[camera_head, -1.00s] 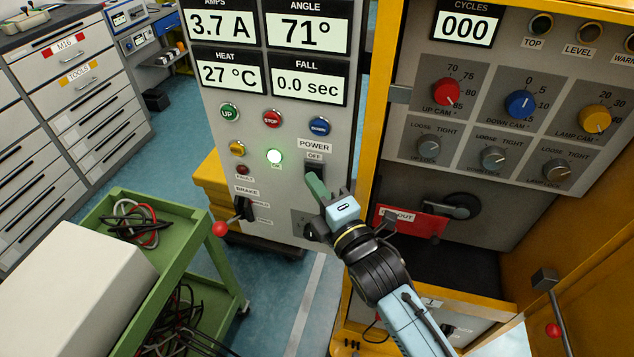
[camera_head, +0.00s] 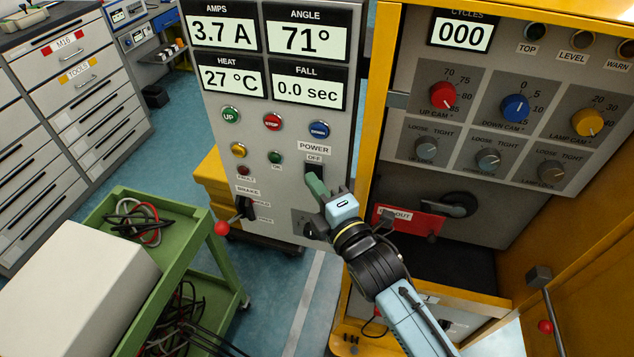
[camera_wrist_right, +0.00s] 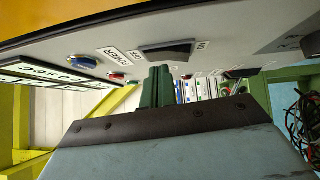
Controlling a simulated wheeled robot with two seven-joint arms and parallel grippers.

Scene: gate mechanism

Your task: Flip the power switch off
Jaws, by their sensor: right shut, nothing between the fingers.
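The power switch (camera_head: 313,173) is a black rocker below the POWER and OFF labels on the grey control panel (camera_head: 270,215). It also shows in the right wrist view (camera_wrist_right: 167,50), with its OFF label at one end. My right gripper (camera_head: 316,186) is shut and empty, its green fingers together at the switch; in the right wrist view the fingertips (camera_wrist_right: 160,70) are right by the rocker. Whether they touch it I cannot tell. The fingers hide the lower part of the switch in the head view. The OK lamp (camera_head: 275,157) is dark green, unlit. My left gripper is not in view.
A brake lever with a red knob (camera_head: 222,228) sticks out at lower left of the panel. A red lockout tag (camera_head: 408,220) hangs on the yellow cabinet to the right. A green cart (camera_head: 190,235) with cables stands at left. Blue floor lies between.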

